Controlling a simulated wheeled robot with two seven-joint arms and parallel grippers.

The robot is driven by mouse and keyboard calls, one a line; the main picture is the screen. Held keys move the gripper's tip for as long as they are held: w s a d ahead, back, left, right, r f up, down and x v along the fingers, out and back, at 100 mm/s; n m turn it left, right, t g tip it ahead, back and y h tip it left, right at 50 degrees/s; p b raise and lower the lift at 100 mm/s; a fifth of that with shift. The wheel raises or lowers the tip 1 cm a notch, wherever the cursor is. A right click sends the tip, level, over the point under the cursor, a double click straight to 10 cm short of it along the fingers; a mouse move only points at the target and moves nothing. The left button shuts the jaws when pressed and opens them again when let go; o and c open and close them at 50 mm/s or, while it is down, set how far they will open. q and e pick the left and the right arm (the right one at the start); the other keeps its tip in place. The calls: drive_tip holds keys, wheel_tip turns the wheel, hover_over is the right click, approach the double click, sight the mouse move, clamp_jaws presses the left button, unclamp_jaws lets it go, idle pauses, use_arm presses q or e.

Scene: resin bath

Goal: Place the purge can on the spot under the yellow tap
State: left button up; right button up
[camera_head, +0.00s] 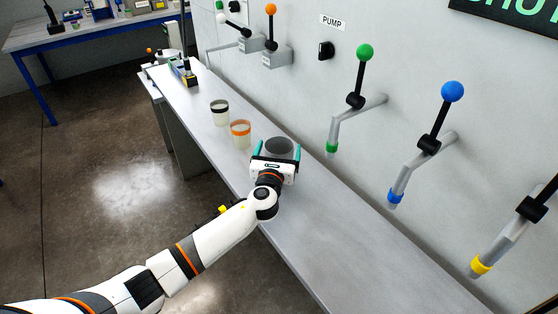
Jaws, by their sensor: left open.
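A dark grey can (279,146), which looks like the purge can, stands on the bench just beyond the palm of my left gripper (278,149). The gripper's teal fingers are open, one on each side of the can. The gripper body hides the can's lower front. The yellow tap (481,265) comes out of the wall at the far right, with a yellow ring at its spout. No marked spot can be made out beneath it. My right gripper is not in view.
The long grey bench (345,240) is clear to the right of the can. An orange-banded cup (240,134) and a black-banded cup (220,112) stand left of it. A green tap (332,146) and a blue tap (396,196) overhang the bench before the yellow one.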

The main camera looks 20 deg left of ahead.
use_arm(q)
drive_tip(key=shift+w, duration=0.45)
drive_tip(key=shift+s, duration=0.1)
drive_tip(key=shift+c, duration=0.3)
drive_tip(key=c, duration=1.4)
